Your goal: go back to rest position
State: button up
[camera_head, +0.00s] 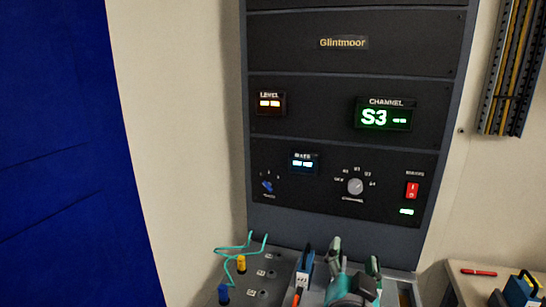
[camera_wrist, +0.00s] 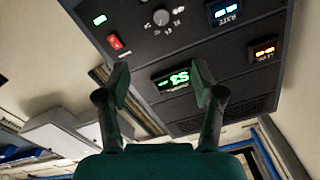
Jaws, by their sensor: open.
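My gripper (camera_head: 355,257) is at the bottom of the head view, low in front of the instrument rack (camera_head: 345,145). Its green fingers are apart with nothing between them, as the wrist view also shows (camera_wrist: 162,80). The rack's channel display (camera_head: 383,115) reads S3 in green. Below it are a channel knob (camera_head: 355,186), a blue knob (camera_head: 267,187) and a red rocker switch (camera_head: 412,190) above a lit green lamp. The wrist view shows the same panel upside down beyond the fingers, which appear clear of it.
A grey bench surface (camera_head: 262,268) below the rack holds a teal cable (camera_head: 228,250), yellow and blue plugs, and a blue-and-white device (camera_head: 304,266). A side table (camera_head: 470,283) at right carries a red pen-like item (camera_head: 478,272). A blue curtain-like panel (camera_head: 70,150) fills the left.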

jog(key=s+d+f+n+g+y, duration=0.1)
jog(key=s+f+n+y, duration=0.25)
jog(key=s+f, duration=0.65)
jog(key=s+f+n+y, duration=0.2)
jog(key=s+f+n, duration=0.3)
jog(key=f, duration=0.8)
jog(key=s+d+f, duration=0.1)
jog(key=s+f, duration=0.1)
jog(key=s, duration=1.1)
jog(key=s+d+f+g, duration=0.1)
jog(key=s+f, duration=0.1)
jog(key=s, duration=1.2)
jog(key=shift+d+f, duration=0.15)
jog(key=shift+d, duration=0.1)
jog(key=shift+s+m, duration=0.1)
jog(key=shift+m, duration=0.15)
dwell(0.8)
